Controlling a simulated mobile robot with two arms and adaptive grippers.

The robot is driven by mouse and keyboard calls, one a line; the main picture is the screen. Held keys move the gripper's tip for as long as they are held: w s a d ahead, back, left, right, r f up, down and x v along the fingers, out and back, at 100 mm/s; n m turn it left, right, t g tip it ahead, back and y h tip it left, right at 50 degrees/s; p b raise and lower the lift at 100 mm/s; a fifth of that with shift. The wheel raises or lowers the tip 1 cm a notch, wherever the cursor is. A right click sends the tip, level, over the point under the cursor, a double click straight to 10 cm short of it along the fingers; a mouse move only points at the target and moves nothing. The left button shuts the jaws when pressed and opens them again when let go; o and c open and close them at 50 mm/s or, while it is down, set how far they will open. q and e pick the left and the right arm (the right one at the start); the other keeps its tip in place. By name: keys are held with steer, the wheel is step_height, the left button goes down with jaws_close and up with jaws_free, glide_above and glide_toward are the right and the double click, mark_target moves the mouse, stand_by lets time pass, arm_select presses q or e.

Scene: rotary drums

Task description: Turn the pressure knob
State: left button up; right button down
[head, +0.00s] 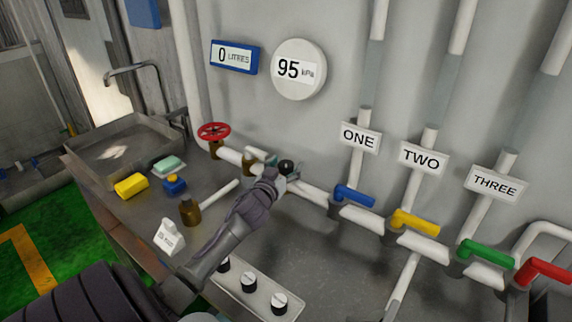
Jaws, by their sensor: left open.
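No label on the knob is readable. My left gripper (284,176) is open at this knob, its fingers close around or beside it; contact cannot be made out. The gripper and wrist hide part of the pipe there. My right gripper is not in view.
A red handwheel (214,131) is left along the pipe; blue (353,196), yellow (414,222), green (487,254) and red (545,271) levers are to the right. A panel with black knobs (249,282) lies below. A yellow sponge-like block (131,185) and brown bottle (190,211) stand left of my arm.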

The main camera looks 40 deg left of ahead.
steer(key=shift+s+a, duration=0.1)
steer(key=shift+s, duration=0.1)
arm_select(q)
steer(key=shift+c, duration=0.5)
steer(key=c, duration=1.1)
steer(key=shift+r+m+t+h+p, duration=0.15)
steer(key=shift+m+t+h+p, duration=0.15)
steer(key=shift+m+h+p, duration=0.5)
steer(key=shift+m+h, duration=0.4)
steer(key=shift+h, duration=0.6)
steer(key=shift+f, duration=0.2)
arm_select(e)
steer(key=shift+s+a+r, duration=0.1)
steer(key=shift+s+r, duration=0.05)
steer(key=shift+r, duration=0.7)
arm_select(q)
steer(key=o, duration=1.2)
